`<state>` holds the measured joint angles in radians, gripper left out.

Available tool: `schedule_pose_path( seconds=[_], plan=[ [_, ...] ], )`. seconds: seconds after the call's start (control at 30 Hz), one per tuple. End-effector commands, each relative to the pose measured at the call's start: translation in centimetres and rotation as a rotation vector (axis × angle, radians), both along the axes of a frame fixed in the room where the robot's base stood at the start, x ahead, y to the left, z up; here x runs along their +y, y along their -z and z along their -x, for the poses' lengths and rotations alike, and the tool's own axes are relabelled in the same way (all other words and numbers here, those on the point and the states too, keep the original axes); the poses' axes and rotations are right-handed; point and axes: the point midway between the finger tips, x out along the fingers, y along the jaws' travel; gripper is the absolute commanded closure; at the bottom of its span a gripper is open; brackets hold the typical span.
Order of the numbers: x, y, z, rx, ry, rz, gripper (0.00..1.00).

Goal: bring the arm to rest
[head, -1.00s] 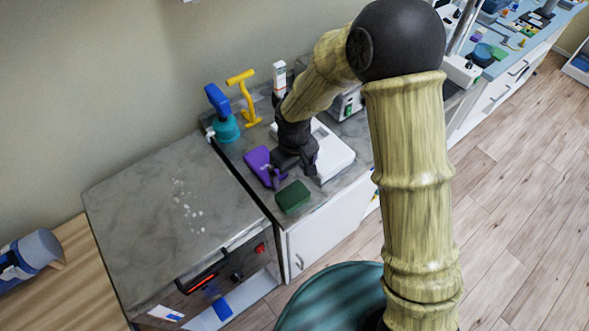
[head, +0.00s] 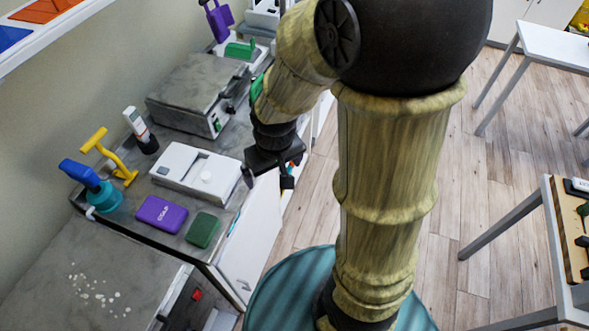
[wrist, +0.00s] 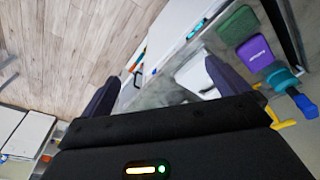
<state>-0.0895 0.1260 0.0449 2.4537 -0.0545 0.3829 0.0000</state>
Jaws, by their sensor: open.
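My gripper (head: 268,174) hangs at the end of my bent arm in the head view, over the right edge of the grey counter, just right of the white flat device. In the wrist view my gripper (wrist: 150,95) has its two dark fingers spread apart, with nothing between them but the counter and cabinet below. It is open and empty. My arm's upper links hide part of the room behind them.
The counter holds a purple box (head: 161,213), a green block (head: 202,230), a white device (head: 193,170), a blue-and-teal item (head: 100,190), a yellow tool (head: 122,170) and a grey machine (head: 196,92). A table (head: 551,215) stands at right. Floor between is clear.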

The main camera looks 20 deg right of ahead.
Motion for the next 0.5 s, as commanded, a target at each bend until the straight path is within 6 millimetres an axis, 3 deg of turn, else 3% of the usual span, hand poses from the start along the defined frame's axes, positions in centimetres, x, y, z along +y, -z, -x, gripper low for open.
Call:
schedule_pose_path(
  seconds=[0.03, 0.17, 0.5],
  plan=[
    [-1.5, -0.6, 1.0, -0.02, 0.064, -0.009, 0.0],
    [-3.6, -1.3, 2.8, -0.046, 0.163, -0.025, 0.0],
    [-3.9, -1.4, 3.1, -0.051, 0.181, -0.028, 0.0]
  ],
)
